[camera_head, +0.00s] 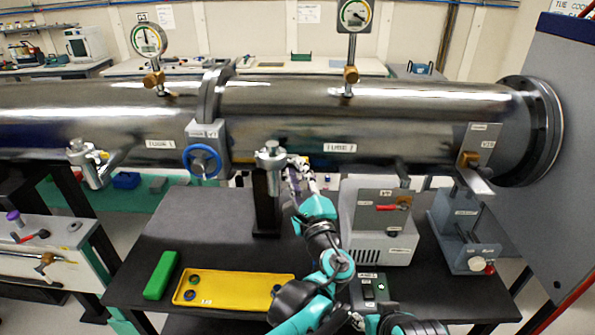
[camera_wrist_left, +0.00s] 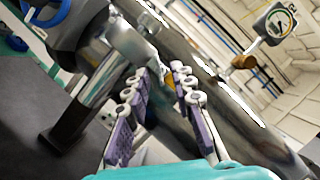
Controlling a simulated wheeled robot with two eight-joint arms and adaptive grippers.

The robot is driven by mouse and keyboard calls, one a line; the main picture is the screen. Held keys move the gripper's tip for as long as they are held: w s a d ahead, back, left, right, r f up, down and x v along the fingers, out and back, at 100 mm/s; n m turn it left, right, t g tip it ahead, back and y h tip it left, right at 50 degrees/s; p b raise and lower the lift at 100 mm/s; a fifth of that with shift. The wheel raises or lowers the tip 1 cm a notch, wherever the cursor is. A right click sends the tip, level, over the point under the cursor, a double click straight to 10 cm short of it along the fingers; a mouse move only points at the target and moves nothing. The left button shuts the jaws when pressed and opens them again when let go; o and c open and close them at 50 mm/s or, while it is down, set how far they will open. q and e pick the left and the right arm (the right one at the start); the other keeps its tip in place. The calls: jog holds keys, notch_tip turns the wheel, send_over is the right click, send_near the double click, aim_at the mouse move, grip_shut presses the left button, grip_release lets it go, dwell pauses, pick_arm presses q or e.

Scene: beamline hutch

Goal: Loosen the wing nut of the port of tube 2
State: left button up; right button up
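Tube 2 (camera_head: 400,110) is the shiny metal tube on the right, with its label on the front. Its port (camera_head: 270,157) is a metal stub low on its front, right of the blue handwheel. The port also shows in the wrist view (camera_wrist_left: 138,45). My left gripper (camera_head: 296,168) is raised to the right side of this port. In the wrist view my left gripper (camera_wrist_left: 160,90) has its fingers apart, with a small brass-coloured part (camera_wrist_left: 171,82) beyond and between them. The wing nut is mostly hidden by the fingers, and I cannot tell contact. My right gripper is not visible.
A blue handwheel (camera_head: 202,161) sits on the valve left of the port. A yellow tray (camera_head: 236,276) and a green block (camera_head: 161,275) lie on the black table (camera_head: 190,228). A grey box (camera_head: 378,248) stands right of my arm. Dial gauges (camera_head: 148,40) stand above the tubes.

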pick_arm(q)
jog(key=shift+w, duration=0.1)
grip_shut()
